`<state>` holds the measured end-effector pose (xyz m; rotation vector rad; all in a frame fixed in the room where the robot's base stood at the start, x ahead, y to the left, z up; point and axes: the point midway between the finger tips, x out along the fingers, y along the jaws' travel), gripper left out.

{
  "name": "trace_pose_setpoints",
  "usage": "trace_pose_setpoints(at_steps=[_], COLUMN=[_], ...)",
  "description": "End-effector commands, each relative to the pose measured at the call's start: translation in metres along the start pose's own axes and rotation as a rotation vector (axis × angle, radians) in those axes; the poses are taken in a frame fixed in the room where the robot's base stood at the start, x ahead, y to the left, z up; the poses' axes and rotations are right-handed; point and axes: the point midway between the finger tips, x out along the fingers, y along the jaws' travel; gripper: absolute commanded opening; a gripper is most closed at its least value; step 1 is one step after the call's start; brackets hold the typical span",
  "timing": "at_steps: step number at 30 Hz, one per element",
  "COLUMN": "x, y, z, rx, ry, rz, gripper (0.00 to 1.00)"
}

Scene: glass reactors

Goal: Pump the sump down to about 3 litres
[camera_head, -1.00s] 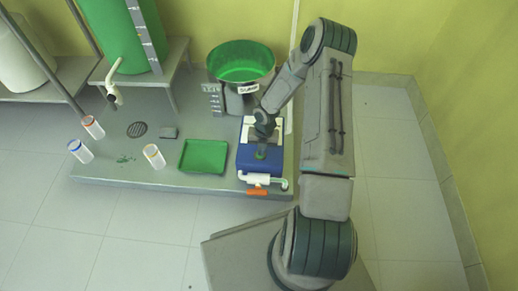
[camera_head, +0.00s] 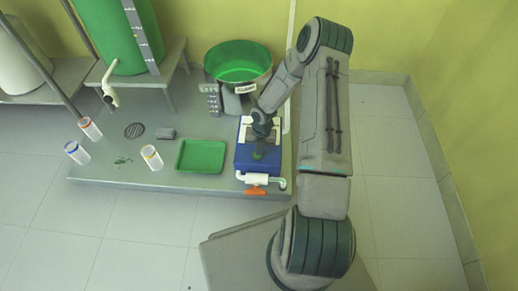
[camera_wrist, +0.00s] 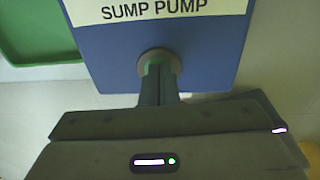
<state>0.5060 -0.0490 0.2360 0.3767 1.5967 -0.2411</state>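The sump (camera_head: 238,62) is a round vessel with a green inside and a "SUMP" label, at the back of the grey platform. A small scale board (camera_head: 211,98) stands at its left; its reading is too small to make out. The blue sump pump (camera_head: 243,160) stands in front of the sump. Its name label shows in the wrist view, above a round grey collar with a green button (camera_wrist: 158,58). My gripper (camera_wrist: 160,72) has its fingers together at the button, hiding part of it. They appear to touch it; whether it is pressed in cannot be told.
An orange valve handle (camera_head: 255,190) sits on white piping at the pump's front. A green tray (camera_head: 201,157) lies left of the pump. Several labelled cups, including one white cup (camera_head: 151,158), and a drain grate (camera_head: 134,130) are farther left. Open floor lies in front.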

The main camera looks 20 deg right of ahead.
Motion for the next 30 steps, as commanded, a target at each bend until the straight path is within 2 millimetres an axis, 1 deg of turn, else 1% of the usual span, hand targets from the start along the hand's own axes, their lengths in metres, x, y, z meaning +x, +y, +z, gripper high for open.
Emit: trace_pose_setpoints(at_steps=[1, 13, 17, 20, 23, 29, 30], x=[0.009, 0.009, 0.004, -0.005, -0.019, -0.051, -0.064], y=[0.001, 0.001, 0.001, 0.002, 0.003, 0.003, 0.002], z=[-0.002, -0.002, -0.002, -0.002, -0.003, -0.002, -0.001], rx=[-0.002, -0.002, -0.003, -0.003, -0.005, -0.007, -0.005], ry=[0.005, 0.004, 0.003, 0.002, 0.000, -0.007, -0.009], rz=[0.005, 0.005, 0.005, 0.005, 0.005, 0.004, 0.004], gripper=[0.00, 0.00, 0.00, 0.00, 0.00, 0.00, 0.00])
